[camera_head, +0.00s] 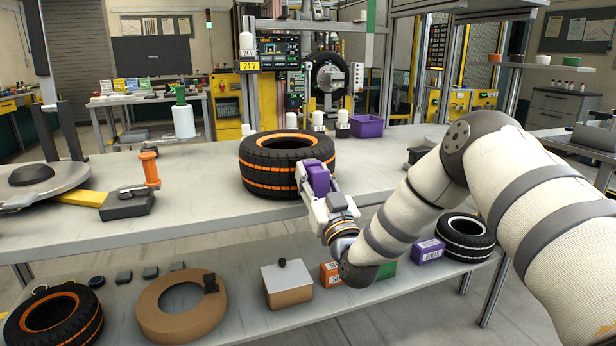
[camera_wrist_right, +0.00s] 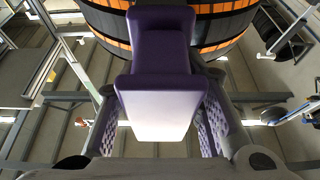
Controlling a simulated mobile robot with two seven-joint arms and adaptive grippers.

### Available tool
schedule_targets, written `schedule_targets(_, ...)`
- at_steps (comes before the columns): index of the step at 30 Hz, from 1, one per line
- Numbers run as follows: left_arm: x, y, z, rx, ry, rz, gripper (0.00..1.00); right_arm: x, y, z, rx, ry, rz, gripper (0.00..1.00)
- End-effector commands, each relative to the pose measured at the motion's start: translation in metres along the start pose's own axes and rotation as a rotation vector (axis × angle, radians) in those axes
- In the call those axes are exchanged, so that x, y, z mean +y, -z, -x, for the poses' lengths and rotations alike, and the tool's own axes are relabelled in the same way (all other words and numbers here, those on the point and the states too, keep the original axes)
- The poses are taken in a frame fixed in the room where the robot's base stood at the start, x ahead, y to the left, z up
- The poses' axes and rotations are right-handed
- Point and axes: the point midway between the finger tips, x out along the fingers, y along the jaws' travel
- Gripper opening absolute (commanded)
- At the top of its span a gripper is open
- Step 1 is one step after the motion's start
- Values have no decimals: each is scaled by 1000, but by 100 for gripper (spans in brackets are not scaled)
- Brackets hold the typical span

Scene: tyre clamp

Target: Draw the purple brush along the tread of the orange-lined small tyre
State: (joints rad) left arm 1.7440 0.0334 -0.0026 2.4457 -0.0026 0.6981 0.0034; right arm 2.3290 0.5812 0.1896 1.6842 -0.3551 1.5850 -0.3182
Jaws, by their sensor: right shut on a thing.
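The orange-lined tyre (camera_head: 265,168) lies flat on the upper bench near the middle, with orange stripes around its tread. My right gripper (camera_head: 314,187) is shut on the purple brush (camera_head: 318,177) at the tyre's right front side. In the right wrist view the brush (camera_wrist_right: 160,62) sits between the fingers of the gripper (camera_wrist_right: 160,125), with a pale face towards the camera. The tyre's tread (camera_wrist_right: 222,22) is right behind the brush there; I cannot tell whether they touch. My left gripper is not in view.
A second orange-lined tyre (camera_head: 80,316) and a white-lined tyre (camera_head: 466,238) lie on the lower shelf. The bench (camera_head: 205,205) is clear left of the tyre, up to a black block with an orange handle (camera_head: 150,168). A purple bin (camera_head: 366,126) stands behind.

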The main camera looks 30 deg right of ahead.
Motion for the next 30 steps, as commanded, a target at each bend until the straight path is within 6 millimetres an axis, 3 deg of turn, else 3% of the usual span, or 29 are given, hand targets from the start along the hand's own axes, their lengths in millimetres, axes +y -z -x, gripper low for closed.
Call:
schedule_targets(15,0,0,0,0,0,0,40,-23,0,0,1,1,-1,3)
schedule_targets(30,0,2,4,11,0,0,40,-11,0,0,2,0,0,3)
